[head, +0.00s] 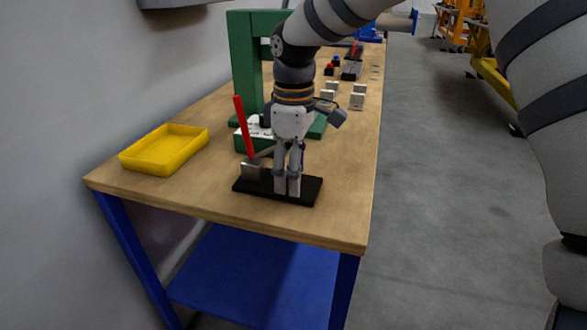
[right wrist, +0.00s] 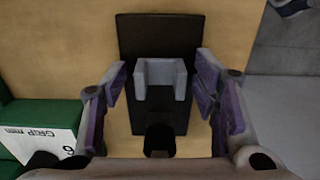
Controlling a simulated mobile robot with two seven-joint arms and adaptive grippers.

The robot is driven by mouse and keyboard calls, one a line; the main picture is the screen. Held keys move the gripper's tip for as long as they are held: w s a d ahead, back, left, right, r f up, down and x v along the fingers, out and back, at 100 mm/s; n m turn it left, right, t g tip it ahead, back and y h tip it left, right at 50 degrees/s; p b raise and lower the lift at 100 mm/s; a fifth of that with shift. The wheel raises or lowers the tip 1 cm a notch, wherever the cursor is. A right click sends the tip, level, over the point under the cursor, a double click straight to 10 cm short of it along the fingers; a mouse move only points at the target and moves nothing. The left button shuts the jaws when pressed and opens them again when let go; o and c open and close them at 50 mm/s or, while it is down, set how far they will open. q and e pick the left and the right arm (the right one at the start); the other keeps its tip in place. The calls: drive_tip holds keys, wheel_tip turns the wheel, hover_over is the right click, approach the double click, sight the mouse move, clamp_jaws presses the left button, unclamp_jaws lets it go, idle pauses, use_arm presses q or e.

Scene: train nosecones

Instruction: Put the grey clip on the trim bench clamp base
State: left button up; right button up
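The trim bench clamp base is a black plate (head: 307,190) near the bench's front edge. A grey metal block (head: 251,170) and an upright red handle (head: 243,128) stand at its left end. In the right wrist view, the grey U-shaped clip (right wrist: 160,76) sits over the black base (right wrist: 158,36), between my finger pads. My right gripper (head: 288,188) points down over the base. It is open in the right wrist view (right wrist: 165,92), with a gap on each side of the clip. The fingers largely hide the clip in the head view. My left gripper is not in view.
A yellow tray (head: 140,163) stands at the left of the wooden bench (head: 340,215). A green press (head: 243,65) with a white label stands just behind the base. Several grey blocks (head: 357,101) lie farther back. The bench's front right corner is clear.

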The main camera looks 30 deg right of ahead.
wheel_tip(320, 180, up, 12)
drive_tip(key=shift+r, duration=0.15)
idle(0.4)
